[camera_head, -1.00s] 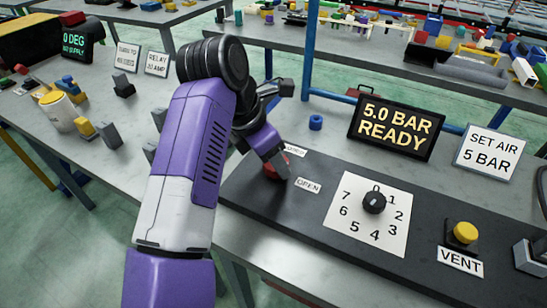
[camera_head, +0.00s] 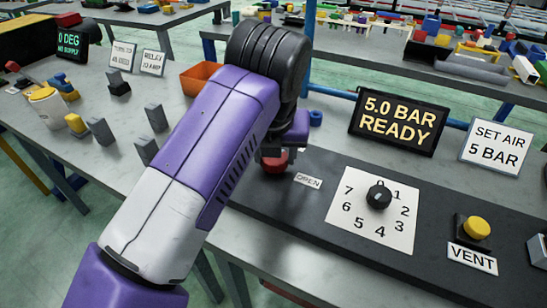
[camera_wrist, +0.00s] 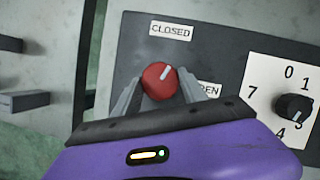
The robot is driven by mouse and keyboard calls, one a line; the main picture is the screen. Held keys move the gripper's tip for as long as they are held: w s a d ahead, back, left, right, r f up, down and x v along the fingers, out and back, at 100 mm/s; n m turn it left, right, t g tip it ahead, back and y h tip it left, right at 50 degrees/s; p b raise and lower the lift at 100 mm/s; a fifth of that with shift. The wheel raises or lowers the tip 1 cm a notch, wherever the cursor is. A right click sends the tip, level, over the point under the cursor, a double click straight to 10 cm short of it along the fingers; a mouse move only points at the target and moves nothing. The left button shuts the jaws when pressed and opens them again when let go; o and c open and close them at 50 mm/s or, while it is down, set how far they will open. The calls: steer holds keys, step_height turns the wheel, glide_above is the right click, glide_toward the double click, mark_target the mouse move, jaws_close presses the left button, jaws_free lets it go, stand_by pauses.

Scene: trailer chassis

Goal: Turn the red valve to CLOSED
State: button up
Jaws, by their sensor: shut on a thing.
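The red valve (camera_wrist: 159,76) is a round red knob with a pale pointer line. In the wrist view the line points up and to the right, between the CLOSED label (camera_wrist: 171,32) above and the partly covered OPEN label (camera_wrist: 210,90) at right. My gripper (camera_wrist: 159,88) has one grey finger on each side of the knob and is shut on it. In the head view my gripper (camera_head: 274,153) is over the red valve (camera_head: 273,164), mostly hidden by my arm. The OPEN label (camera_head: 308,181) shows there; the CLOSED label is hidden.
The black panel (camera_head: 290,208) also carries a numbered dial with a black knob (camera_head: 379,196) and a yellow VENT button (camera_head: 477,228). A display (camera_head: 399,121) behind it reads "5.0 BAR READY". An orange bin (camera_head: 199,77) and grey blocks stand left of my arm.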

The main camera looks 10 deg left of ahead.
steer(key=shift+d+n+g+y+b, duration=0.15)
steer(key=shift+n+y+b, duration=0.35)
steer(key=shift+n, duration=0.6)
steer(key=shift+a+n+g+y+b, duration=0.15)
steer(key=shift+n+y+b, duration=0.15)
steer(key=shift+n+b, duration=0.6)
steer(key=shift+d+n, duration=0.1)
steer(key=shift+n, duration=0.2)
steer(key=o, duration=1.4)
steer(key=shift+p+v, duration=1.55)
steer(key=shift+v, duration=2.35)
